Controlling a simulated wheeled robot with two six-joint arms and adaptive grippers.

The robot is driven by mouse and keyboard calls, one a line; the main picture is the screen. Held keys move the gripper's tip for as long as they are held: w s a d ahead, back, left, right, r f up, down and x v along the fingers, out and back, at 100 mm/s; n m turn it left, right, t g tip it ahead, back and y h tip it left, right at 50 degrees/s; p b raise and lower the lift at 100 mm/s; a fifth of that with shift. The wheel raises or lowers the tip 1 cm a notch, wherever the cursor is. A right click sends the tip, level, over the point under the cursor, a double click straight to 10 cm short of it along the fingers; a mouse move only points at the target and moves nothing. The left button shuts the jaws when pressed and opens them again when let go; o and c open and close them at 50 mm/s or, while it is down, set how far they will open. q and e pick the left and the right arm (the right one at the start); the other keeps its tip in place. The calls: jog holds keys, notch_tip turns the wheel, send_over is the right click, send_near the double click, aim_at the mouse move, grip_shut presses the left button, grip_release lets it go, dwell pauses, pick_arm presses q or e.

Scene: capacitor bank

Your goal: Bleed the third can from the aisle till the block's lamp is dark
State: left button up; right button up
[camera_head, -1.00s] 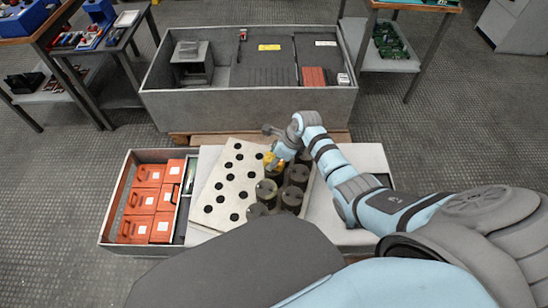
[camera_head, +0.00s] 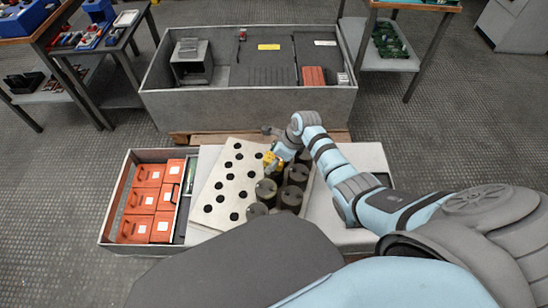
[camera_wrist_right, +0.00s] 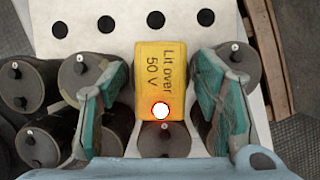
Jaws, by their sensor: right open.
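Several dark grey cans with small top terminals stand in a cluster in the head view, one of them (camera_head: 291,197) near the front. A yellow block (camera_wrist_right: 161,75) marked "Lit over 50 V" lies among the cans; it also shows in the head view (camera_head: 270,162). Its lamp (camera_wrist_right: 161,111) glows white with a red rim. My right gripper (camera_wrist_right: 152,88) is open, one teal finger on each side of the block and apart from it. Cans show beyond the left finger (camera_wrist_right: 22,85) and right finger (camera_wrist_right: 238,66), and one (camera_wrist_right: 162,138) below the block. My left gripper is out of view.
A pale board (camera_head: 228,182) with black round spots lies left of the cans. A crate (camera_head: 110,213) of orange boxes (camera_head: 148,173) stands further left. A large grey bin (camera_head: 250,106) stands behind. The pale surface right of the cans is partly under my right arm.

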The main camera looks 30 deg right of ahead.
jog(key=v, duration=1.2)
jog(key=s+a+f+n+h, duration=0.25)
jog(key=s+f+n, duration=0.35)
jog(key=s+n, duration=0.8)
jog(key=s+r+n+h, duration=0.1)
jog(key=s+n, duration=1)
jog(key=n, duration=0.4)
notch_tip(320, 180, down, 13)
jog(key=s+d+g+p, duration=0.1)
jog(key=d+p, duration=0.1)
jog(key=p, duration=0.3)
jog(key=s+f+p, duration=0.2)
jog(key=s+f, duration=0.2)
jog(key=s, duration=0.3)
jog(key=s+f+m+g+p, duration=0.1)
jog(key=s+f+p, duration=0.1)
jog(key=s+f, duration=0.3)
jog(key=s, duration=0.2)
jog(key=shift+s+d, duration=0.15)
jog(key=shift+s, duration=0.25)
dwell(1.0)
